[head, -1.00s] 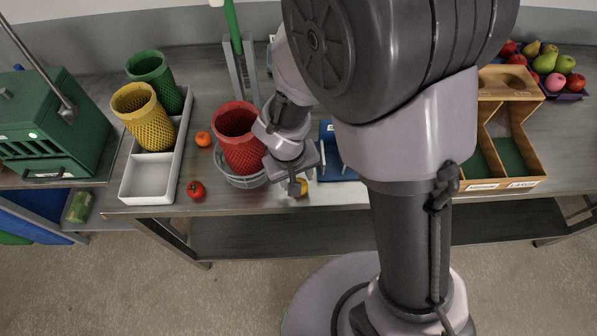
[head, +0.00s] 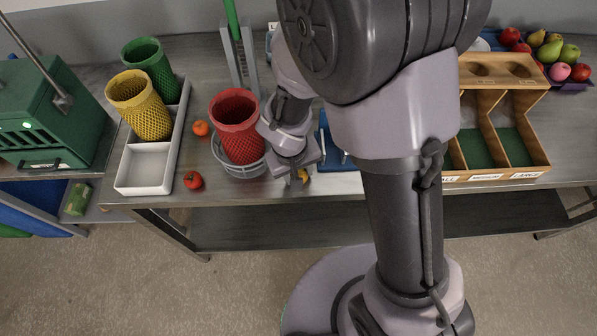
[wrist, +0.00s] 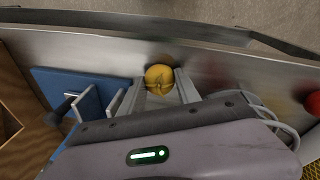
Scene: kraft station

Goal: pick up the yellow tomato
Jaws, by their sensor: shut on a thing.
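The yellow tomato (wrist: 159,78) sits between the fingertips of my gripper (wrist: 162,90) in the wrist view, with a finger on each side. My gripper is shut on it. In the head view only a small yellow part of the tomato (head: 304,175) shows below my gripper (head: 298,173), near the front edge of the metal table. The rest is hidden by the gripper. I cannot tell whether the tomato is clear of the tabletop.
A red mesh basket (head: 237,125) in a grey wire bowl (head: 240,170) stands just left of my gripper. A blue rack (wrist: 75,92) is close on the other side. A wooden sorting box (head: 535,160) stands right.

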